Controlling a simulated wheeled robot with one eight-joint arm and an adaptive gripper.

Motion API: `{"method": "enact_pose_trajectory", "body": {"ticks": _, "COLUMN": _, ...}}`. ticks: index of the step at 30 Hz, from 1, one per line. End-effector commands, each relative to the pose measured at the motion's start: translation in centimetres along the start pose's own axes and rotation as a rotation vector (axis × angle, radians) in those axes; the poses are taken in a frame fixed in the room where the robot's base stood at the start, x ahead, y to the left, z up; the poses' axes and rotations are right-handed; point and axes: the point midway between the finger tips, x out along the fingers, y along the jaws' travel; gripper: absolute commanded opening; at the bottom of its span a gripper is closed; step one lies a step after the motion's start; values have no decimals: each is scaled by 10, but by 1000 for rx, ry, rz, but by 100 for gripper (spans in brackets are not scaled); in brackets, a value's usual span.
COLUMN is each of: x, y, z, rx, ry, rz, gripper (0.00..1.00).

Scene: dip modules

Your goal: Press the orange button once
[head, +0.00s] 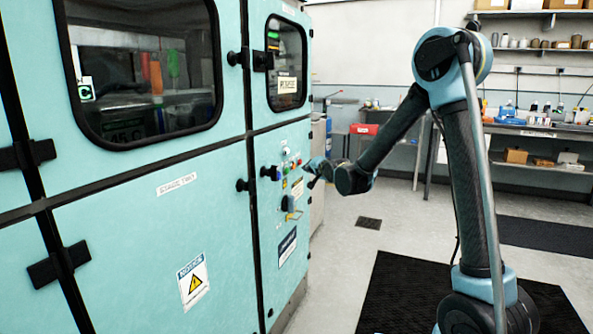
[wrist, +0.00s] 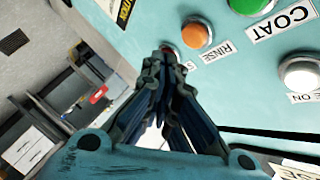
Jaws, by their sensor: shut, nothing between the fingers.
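The orange button (wrist: 197,34) is round, in a pale collar, on the teal panel at the top middle of the wrist view. The label beside it reads RINSE. My gripper (wrist: 168,58) is shut and empty, its fingertips together just left of and below the orange button in the picture. The fingertips partly cover a red button (wrist: 170,47). I cannot tell whether they touch it. In the head view my gripper (head: 312,171) is at the panel's small controls, where the orange button is too small to make out surely.
A green button (wrist: 250,5) with a COAT label and a white button (wrist: 299,72) are on the same panel. The teal cabinet (head: 130,210) fills the left of the head view. A workbench (head: 535,131) stands at the back right. The floor between is mostly clear.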

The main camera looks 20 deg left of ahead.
Motion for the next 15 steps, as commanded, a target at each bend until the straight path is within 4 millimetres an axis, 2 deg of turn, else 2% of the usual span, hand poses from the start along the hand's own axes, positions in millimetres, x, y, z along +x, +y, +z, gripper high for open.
{"method": "enact_pose_trajectory", "body": {"ticks": 6, "x": 10, "y": -6, "z": 7, "rx": -1, "ry": 0, "rz": 0, "gripper": 0}}
{"method": "enact_pose_trajectory", "body": {"ticks": 15, "x": 11, "y": -8, "z": 8, "rx": 0, "ry": 0, "rz": 0, "gripper": 0}}
